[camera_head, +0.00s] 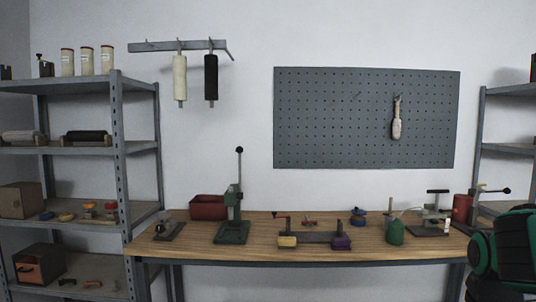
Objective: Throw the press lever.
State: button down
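A green press (233,216) stands on the workbench, left of its middle. Its thin lever (239,168) points straight up and ends in a black knob (239,150). Nothing touches the lever. Part of my green and black arm shows at the lower right edge, well to the right of the press. My gripper's fingers are not in view, so its state is not shown.
The wooden workbench (300,257) holds a red bin (208,207) beside the press, a grey fixture (312,237) and a green bottle (394,232). A black-knobbed handle (506,190) shows at right. A shelf rack (118,130) stands left.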

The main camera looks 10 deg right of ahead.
aim_at(239, 150)
jog(key=u, duration=0.25)
jog(key=i, duration=1.1)
jog(key=u, duration=0.5)
